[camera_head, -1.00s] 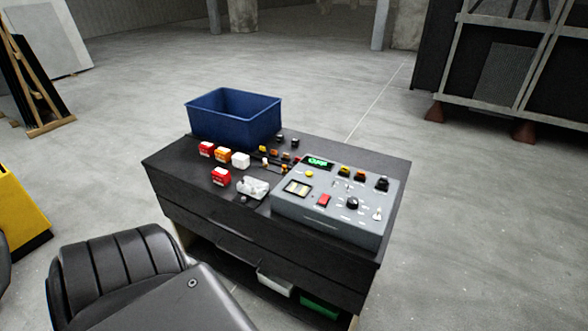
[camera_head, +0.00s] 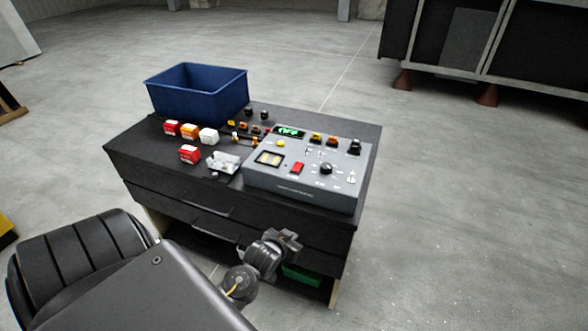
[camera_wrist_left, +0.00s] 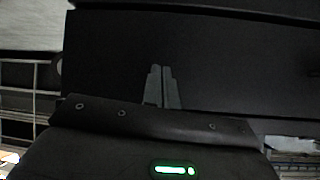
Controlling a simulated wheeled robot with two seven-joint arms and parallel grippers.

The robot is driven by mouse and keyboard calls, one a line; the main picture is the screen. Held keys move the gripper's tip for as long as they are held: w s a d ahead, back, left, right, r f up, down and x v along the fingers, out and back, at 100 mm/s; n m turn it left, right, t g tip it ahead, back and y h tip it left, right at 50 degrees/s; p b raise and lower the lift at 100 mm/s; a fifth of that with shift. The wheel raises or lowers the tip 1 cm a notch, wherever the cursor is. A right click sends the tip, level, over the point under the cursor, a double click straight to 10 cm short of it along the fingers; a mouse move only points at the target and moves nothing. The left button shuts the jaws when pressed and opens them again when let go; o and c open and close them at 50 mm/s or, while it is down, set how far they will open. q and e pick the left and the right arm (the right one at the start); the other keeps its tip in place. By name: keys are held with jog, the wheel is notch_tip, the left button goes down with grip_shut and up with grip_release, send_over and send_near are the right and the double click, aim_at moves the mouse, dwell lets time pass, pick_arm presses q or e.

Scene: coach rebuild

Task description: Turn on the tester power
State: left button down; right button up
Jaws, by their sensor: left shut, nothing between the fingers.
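The grey tester (camera_head: 318,196) sits on the right part of a black bench top. It has a small lit green display (camera_head: 291,133) whose text is too small to read surely, a red switch (camera_head: 297,168), a black knob (camera_head: 326,168) and a yellow button (camera_head: 281,143). My left gripper (camera_head: 292,238) is in front of the bench, lower than the tester and apart from it. In the left wrist view its two fingers (camera_wrist_left: 160,72) are together and empty, before a dark bench front. The tester does not show there. My right gripper is out of view.
A blue bin (camera_head: 196,94) stands at the bench's back left. Red, orange and white blocks (camera_head: 189,132) and a pale clear part (camera_head: 223,162) lie left of the tester. The black bench (camera_head: 150,160) has drawers and a lower shelf with a green box (camera_head: 302,276).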

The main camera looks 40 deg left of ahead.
pick_arm(q)
jog(key=a+r+n+t+y, duration=0.1)
jog(key=a+r+t, duration=0.1)
jog(key=r, duration=1)
jog(key=w+a+r+n+t+y, duration=0.1)
jog(key=a+r+t, duration=0.2)
jog(key=r, duration=0.8)
jog(key=shift+w+a+r+n+y+b, duration=0.25)
jog(key=shift+a+r+n+y+b, duration=0.05)
jog(key=shift+r+y, duration=0.1)
jog(key=shift+w, duration=0.15)
jog(key=p, duration=0.2)
send_over(294, 167)
jog(key=shift+s+f, duration=0.2)
jog(key=shift+f, duration=0.25)
notch_tip(294, 167, down, 3)
jog(key=shift+w+r+p, duration=0.1)
jog(key=shift+r+p, duration=0.05)
jog(key=shift+p, duration=0.2)
jog(key=shift+f, duration=0.8)
